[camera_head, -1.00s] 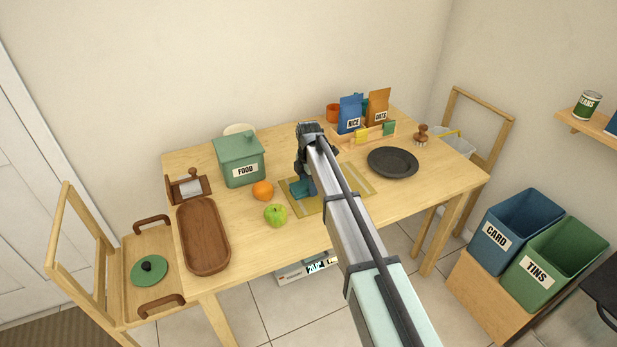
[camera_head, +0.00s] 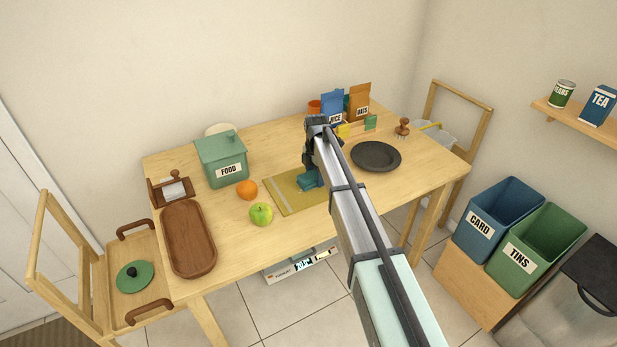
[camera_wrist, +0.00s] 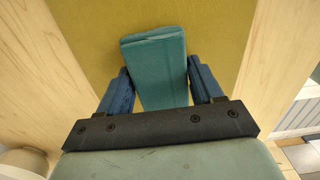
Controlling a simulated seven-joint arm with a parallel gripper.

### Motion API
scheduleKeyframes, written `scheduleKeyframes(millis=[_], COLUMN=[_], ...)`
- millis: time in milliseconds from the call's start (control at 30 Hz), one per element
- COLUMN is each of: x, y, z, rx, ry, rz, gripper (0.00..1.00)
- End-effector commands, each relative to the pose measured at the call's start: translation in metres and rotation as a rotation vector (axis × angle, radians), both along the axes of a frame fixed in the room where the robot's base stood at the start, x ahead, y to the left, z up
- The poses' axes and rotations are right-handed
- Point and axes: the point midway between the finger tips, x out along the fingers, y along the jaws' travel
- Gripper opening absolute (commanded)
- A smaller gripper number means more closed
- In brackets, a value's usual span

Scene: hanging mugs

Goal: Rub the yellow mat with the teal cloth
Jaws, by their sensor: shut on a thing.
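The yellow mat (camera_head: 288,199) lies flat on the table, with paler stripes near its ends. My arm hides its right part in the head view. The teal cloth (camera_head: 307,181) is a folded pad at the mat's middle. My gripper (camera_wrist: 158,76) is shut on the cloth (camera_wrist: 160,62), with one blue finger on each side of it. In the wrist view the cloth is over the mat (camera_wrist: 215,25), its far end pointing across it. I cannot tell for sure whether the cloth touches the mat.
A green apple (camera_head: 261,214) and an orange (camera_head: 247,190) sit just left of the mat. A dark plate (camera_head: 376,156) lies to its right. The green FOOD box (camera_head: 222,160) and a wooden tray (camera_head: 188,238) stand further left. Packets (camera_head: 358,103) stand behind.

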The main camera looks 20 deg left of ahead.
Motion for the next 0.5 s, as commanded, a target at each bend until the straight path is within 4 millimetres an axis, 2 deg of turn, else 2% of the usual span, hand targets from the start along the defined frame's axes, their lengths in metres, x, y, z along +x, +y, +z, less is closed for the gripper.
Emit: scheduleKeyframes(millis=[500], x=[0.033], y=[-0.035], z=[0.0], rx=[-0.001], ry=[-0.001], rz=[-0.001], gripper=[0.37])
